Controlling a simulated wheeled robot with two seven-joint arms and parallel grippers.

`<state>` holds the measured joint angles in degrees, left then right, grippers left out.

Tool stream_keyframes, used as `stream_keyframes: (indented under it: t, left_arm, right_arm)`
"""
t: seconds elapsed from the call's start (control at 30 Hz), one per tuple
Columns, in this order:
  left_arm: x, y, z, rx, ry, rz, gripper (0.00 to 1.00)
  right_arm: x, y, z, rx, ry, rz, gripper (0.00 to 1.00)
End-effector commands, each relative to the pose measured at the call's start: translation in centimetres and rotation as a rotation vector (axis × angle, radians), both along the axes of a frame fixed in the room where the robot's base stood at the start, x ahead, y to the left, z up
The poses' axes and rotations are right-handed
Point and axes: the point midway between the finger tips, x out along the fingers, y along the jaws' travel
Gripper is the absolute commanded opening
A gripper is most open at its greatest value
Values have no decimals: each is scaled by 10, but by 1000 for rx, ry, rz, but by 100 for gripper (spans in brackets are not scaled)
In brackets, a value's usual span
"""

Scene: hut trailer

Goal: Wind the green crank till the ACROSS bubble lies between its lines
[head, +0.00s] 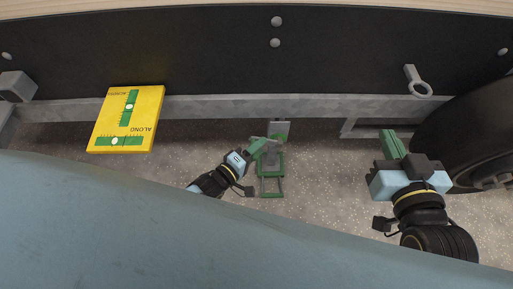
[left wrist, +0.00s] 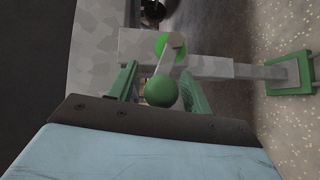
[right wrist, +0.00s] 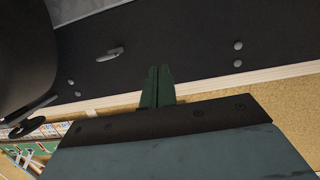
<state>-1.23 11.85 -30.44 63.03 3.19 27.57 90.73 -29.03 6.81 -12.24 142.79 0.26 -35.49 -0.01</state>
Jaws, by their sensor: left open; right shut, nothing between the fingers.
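A yellow level board (head: 147,118) is at left in the head view. Its upright vial (head: 130,108) has a pale bubble near the middle; its horizontal vial (head: 120,141) has one too. The labels ACROSS and ALONG look upside down, and the marks are too small to judge. The crank's green ball knob (left wrist: 161,91) sits between the open fingers of my left gripper (left wrist: 160,84) in the left wrist view; I cannot tell whether they touch it. A grey crank arm (left wrist: 179,58) runs to a green hub. My right gripper (head: 392,145) is shut and empty.
The jack's green foot (head: 271,188) stands on speckled ground below the grey trailer rail (head: 220,106). A black tyre (head: 465,135) is right of my right gripper. Bare ground lies between the jack and my right arm.

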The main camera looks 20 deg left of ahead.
Motion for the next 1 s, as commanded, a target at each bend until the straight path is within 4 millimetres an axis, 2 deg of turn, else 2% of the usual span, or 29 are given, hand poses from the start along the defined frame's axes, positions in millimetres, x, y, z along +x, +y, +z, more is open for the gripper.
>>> stream_keyframes:
  t: [0.17,0.47,0.7,1.0]
  left_arm:
    - [-3,2,1,0,0,0,49]
    - [-29,16,5,1,2,0,49]
    - [-57,31,8,1,3,-1,49]
    - [-94,51,13,2,1,-1,49]
  right_arm:
    - [-1,0,-1,-4,16,0,0]
    - [-21,-16,-42,-78,283,-24,0]
    - [-51,-32,-74,-143,537,-45,0]
    - [-99,-52,-101,-212,837,-72,0]
